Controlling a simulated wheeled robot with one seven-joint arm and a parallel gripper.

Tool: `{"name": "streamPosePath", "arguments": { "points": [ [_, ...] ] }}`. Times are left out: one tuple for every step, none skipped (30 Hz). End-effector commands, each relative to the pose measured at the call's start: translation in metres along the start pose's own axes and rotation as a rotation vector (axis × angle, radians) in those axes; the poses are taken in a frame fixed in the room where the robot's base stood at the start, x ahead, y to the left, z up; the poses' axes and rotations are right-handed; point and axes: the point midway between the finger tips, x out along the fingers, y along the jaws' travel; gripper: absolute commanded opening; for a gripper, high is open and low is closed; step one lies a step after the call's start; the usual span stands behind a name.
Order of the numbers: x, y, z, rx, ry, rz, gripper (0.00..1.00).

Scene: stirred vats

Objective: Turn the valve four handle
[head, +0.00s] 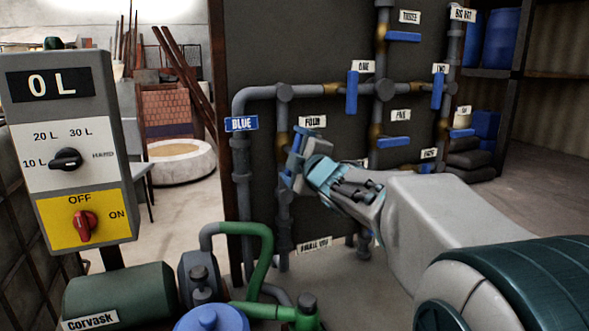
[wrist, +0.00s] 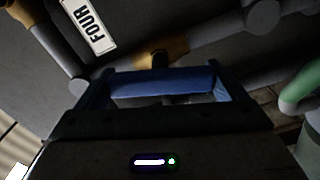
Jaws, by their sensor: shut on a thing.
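The "FOUR" label (head: 312,122) sits on the dark panel beside the valve four pipe, and it shows tilted in the wrist view (wrist: 90,25). The blue valve four handle (wrist: 163,84) lies across between the two fingers, in front of a brass valve body (wrist: 160,48). My gripper (head: 293,160) reaches in from the right and is shut on this handle. In the head view the gripper covers much of the handle, so its exact angle is hard to tell there.
Other blue handles stand nearby: valve one (head: 352,92), valve two (head: 437,90), valve three (head: 404,36) and valve five (head: 394,142). A control box (head: 65,150) stands at left. Green pipework (head: 262,262) and a blue-topped vessel (head: 211,318) are below.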

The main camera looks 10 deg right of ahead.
Motion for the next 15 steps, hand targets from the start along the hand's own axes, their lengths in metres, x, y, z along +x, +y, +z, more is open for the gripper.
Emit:
{"name": "streamPosePath", "arguments": {
  "points": [
    [0.0,-0.004,0.0009,-0.038,0.001,0.001,0.68],
    [0.0,-0.004,0.0006,-0.062,0.001,0.001,0.68],
    [0.0,-0.004,0.0005,-0.093,0.001,0.0,0.68],
    [0.0,-0.004,0.0005,-0.113,0.001,0.0,0.68],
    [0.0,-0.0039,0.0004,-0.135,0.001,0.0,0.68],
    [0.0,-0.0033,0.0004,-0.161,0.001,0.001,0.68],
    [0.0,-0.0031,0.0003,-0.178,0.001,0.001,0.68],
    [0.0,-0.0029,0.0004,-0.197,0.001,0.001,0.68],
    [-0.0001,-0.0028,0.0005,-0.218,0.001,0.0,0.68],
    [-0.0001,-0.0027,0.0006,-0.231,0.0,0.0,0.68],
    [-0.0001,-0.0027,0.0007,-0.245,0.0,0.0,0.68],
    [-0.0001,-0.0026,0.0007,-0.262,0.0,0.0,0.68],
    [-0.0001,-0.0024,0.0006,-0.273,0.0,-0.001,0.68],
    [0.0,-0.0023,0.0006,-0.282,0.0,-0.001,0.68],
    [0.0,-0.002,0.0005,-0.293,0.0,-0.001,0.68]
  ]
}}
